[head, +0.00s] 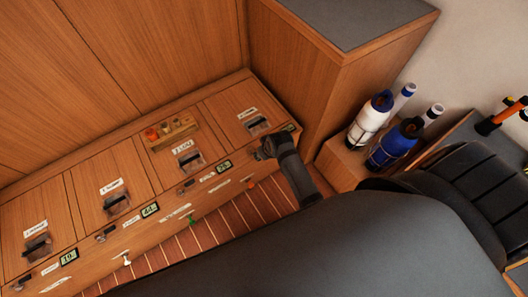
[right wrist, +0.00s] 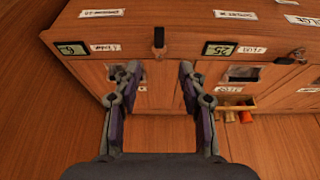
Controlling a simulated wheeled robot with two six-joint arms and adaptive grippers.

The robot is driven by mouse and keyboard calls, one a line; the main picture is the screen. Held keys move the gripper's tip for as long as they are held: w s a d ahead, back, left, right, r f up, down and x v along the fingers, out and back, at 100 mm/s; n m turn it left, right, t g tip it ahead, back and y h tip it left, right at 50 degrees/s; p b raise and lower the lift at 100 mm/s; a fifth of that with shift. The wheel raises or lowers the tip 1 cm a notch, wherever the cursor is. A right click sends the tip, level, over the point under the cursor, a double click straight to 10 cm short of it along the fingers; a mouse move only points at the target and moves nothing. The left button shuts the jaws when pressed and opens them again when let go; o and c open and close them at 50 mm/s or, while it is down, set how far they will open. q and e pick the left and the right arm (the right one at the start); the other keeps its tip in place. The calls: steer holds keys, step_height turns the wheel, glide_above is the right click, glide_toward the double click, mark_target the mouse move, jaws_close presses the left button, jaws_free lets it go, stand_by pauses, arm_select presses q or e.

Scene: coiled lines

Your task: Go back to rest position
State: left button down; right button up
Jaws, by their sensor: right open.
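My right gripper (head: 268,149) is at the front edge of the long wooden bench locker (head: 235,92), near its right end in the head view. In the right wrist view the right gripper (right wrist: 158,95) shows two separated fingers with nothing between them. My left gripper is in neither view.
The bench top has labelled lids with dark recessed handles (head: 117,203) and a small wooden rack (head: 170,131). A tall wooden cabinet (head: 300,75) stands right of the gripper. White (head: 368,122) and blue (head: 392,148) cylinders stand farther right. Striped floor (head: 215,222) lies before the bench.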

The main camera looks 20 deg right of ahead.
steer(key=shift+s+f, duration=0.1)
steer(key=s+d+f+g+p, duration=0.1)
steer(key=s+d+f+p, duration=0.1)
steer(key=s+f+p, duration=0.35)
steer(key=s+d+f+g+p, duration=0.1)
steer(key=s+d+f+p, duration=0.15)
steer(key=s+f, duration=0.6)
steer(key=s+d+f+m+p, duration=0.1)
steer(key=s+d, duration=0.2)
steer(key=s, duration=0.7)
steer(key=s+d+f+g+h+p, duration=0.1)
steer(key=s+d+f, duration=0.1)
steer(key=s, duration=0.8)
steer(key=shift+d+f+m+h, duration=0.3)
steer(key=shift+d+m, duration=0.1)
steer(key=shift+d, duration=0.35)
